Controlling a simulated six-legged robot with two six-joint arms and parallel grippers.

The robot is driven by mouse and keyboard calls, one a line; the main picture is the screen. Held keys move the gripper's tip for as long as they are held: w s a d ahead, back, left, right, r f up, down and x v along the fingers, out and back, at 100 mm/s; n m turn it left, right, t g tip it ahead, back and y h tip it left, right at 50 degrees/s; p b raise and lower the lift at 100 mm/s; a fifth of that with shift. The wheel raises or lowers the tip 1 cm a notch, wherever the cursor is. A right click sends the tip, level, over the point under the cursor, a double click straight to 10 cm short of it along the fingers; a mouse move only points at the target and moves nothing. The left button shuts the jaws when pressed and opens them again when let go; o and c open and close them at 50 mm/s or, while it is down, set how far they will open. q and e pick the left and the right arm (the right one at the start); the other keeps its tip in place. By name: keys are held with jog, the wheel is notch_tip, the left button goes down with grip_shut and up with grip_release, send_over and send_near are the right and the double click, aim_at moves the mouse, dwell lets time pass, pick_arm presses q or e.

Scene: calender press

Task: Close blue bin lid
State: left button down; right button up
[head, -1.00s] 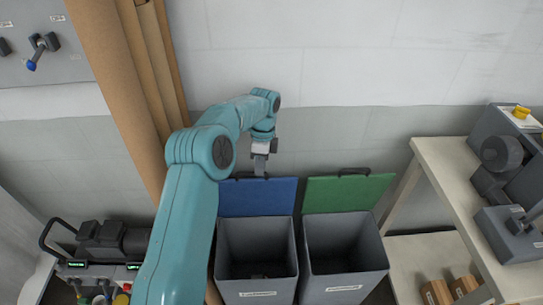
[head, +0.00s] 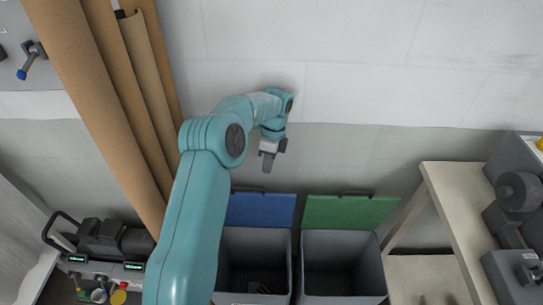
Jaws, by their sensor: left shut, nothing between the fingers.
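The blue bin lid (head: 262,210) stands open, upright at the back of its grey bin (head: 224,262) in the head view. Its left part is hidden behind my left arm. A small dark handle sits on its top edge. My left gripper (head: 267,166) is shut and empty, pointing down above the blue lid's top edge, close to the wall. A gap shows in the picture between its tips and the lid. My right gripper is not in view.
A green lid (head: 347,212) stands open on the grey bin (head: 342,262) to the right. Tall brown rolls (head: 100,110) lean on the wall at left. A pale table (head: 455,215) with grey machines stands at right.

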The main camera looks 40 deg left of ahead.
pick_arm(q)
jog(key=x, duration=0.5)
jog(key=shift+s+f+p, duration=0.1)
jog(key=shift+p, duration=0.2)
